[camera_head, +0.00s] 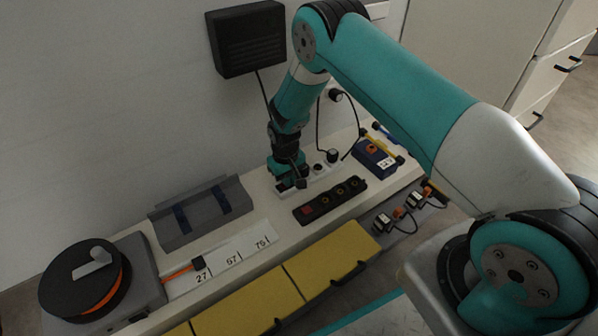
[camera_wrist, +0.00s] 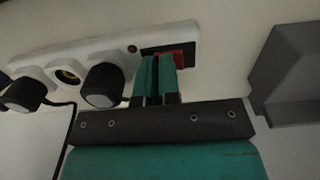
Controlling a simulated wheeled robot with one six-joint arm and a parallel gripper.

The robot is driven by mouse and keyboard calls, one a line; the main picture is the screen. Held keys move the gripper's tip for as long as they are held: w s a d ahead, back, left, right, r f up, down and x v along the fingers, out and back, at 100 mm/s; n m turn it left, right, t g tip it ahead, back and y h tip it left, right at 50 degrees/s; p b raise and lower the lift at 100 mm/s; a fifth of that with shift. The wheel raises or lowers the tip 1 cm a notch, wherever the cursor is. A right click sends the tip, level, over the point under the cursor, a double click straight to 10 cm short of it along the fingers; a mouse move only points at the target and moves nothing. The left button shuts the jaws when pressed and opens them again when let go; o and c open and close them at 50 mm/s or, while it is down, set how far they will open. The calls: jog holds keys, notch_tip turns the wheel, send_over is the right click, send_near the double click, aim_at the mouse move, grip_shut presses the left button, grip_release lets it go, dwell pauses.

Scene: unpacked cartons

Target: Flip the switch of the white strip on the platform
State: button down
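The white strip (camera_head: 325,172) lies on the bench, partly hidden by my arm in the head view. The wrist view shows the white strip (camera_wrist: 88,47) with a row of round sockets and two black plugs. At its right end is a red rocker switch (camera_wrist: 179,57) in a dark frame. My gripper (camera_wrist: 160,58) is over that switch, its two teal fingers close together and covering part of it. Contact cannot be told. In the head view my gripper (camera_head: 291,186) points down at the strip's left end. Nothing shows held in it.
A black strip (camera_head: 330,200) with a red switch lies just in front. A blue device (camera_head: 375,155) is to the right. A grey holder (camera_head: 200,212) and a cable reel (camera_head: 85,280) stand left. A black box (camera_head: 247,38) hangs on the wall. Cables run behind the strip.

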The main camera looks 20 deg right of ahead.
jog(key=shift+d+f+p, duration=0.3)
jog(key=shift+f+p, duration=0.15)
jog(key=shift+f, duration=0.15)
dwell(0.3)
jog(key=shift+s+a+r, duration=0.1)
jog(key=shift+a, duration=1)
notch_tip(320, 180, up, 15)
jog(key=p, duration=1)
jog(key=shift+d, duration=0.35)
